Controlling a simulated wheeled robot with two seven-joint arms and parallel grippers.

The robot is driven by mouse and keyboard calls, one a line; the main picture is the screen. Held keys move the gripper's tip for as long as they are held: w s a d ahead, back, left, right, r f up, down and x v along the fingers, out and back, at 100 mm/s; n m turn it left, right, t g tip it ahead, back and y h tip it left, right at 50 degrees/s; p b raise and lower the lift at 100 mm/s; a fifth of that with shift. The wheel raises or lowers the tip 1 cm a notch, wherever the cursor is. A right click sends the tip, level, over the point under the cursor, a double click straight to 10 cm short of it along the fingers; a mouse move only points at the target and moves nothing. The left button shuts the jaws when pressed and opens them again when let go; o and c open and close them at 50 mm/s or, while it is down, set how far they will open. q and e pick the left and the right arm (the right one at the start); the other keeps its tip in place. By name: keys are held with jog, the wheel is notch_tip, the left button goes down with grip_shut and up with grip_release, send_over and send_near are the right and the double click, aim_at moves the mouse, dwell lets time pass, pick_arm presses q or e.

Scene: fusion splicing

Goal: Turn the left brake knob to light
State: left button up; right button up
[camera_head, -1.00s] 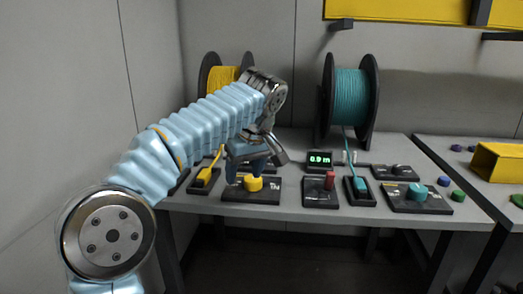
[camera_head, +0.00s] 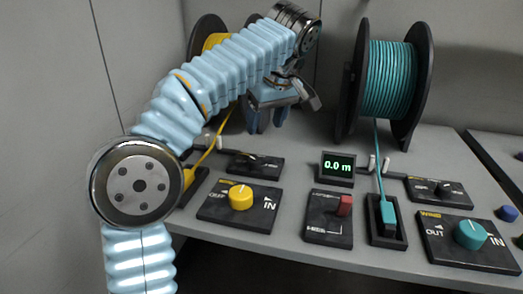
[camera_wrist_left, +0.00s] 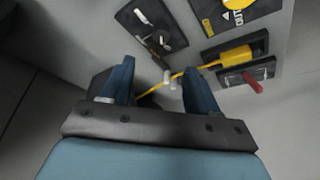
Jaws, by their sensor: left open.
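The left brake panel (camera_head: 255,163) is the small dark panel behind the yellow knob (camera_head: 240,197). Its small grey knob (camera_head: 251,158) is hard to make out; its setting cannot be read. In the left wrist view the brake panel (camera_wrist_left: 131,12) lies at the upper middle, beyond my fingertips. My left gripper (camera_head: 267,122) is open, above and behind the brake panel, apart from it. In the wrist view its two blue fingers (camera_wrist_left: 160,86) are spread, with the yellow fibre (camera_wrist_left: 178,76) crossing the picture between them. My right gripper is not in view.
A yellow connector (camera_head: 189,177) sits left, partly behind my arm. A yellow spool (camera_head: 213,42) and teal spool (camera_head: 390,80) stand at the back. A display (camera_head: 338,168) reads 0.0 m. A red lever (camera_head: 345,205) and teal knob (camera_head: 472,234) stand to the right.

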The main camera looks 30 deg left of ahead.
aim_at(254, 159)
pick_arm(q)
jog(key=x, duration=1.3)
jog(key=shift+s, duration=0.1)
jog(key=shift+d, duration=0.1)
jog(key=c, duration=1)
jog(key=shift+m, duration=0.3)
jog(key=m, duration=0.2)
jog(key=m+t+h, duration=0.1)
jog(key=m, duration=0.1)
jog(key=shift+s+m+t+h+b, duration=0.15)
jog(key=shift+m+t+h+b, duration=0.15)
jog(key=shift+m+b, duration=0.1)
jog(key=m, duration=0.2)
jog(key=m+h, duration=0.1)
jog(key=m, duration=0.1)
jog(key=m+h, duration=0.1)
jog(key=m, duration=0.1)
jog(key=shift+a+t+p, duration=0.3)
jog(key=shift+p, duration=0.1)
jog(key=shift+m+h, duration=0.3)
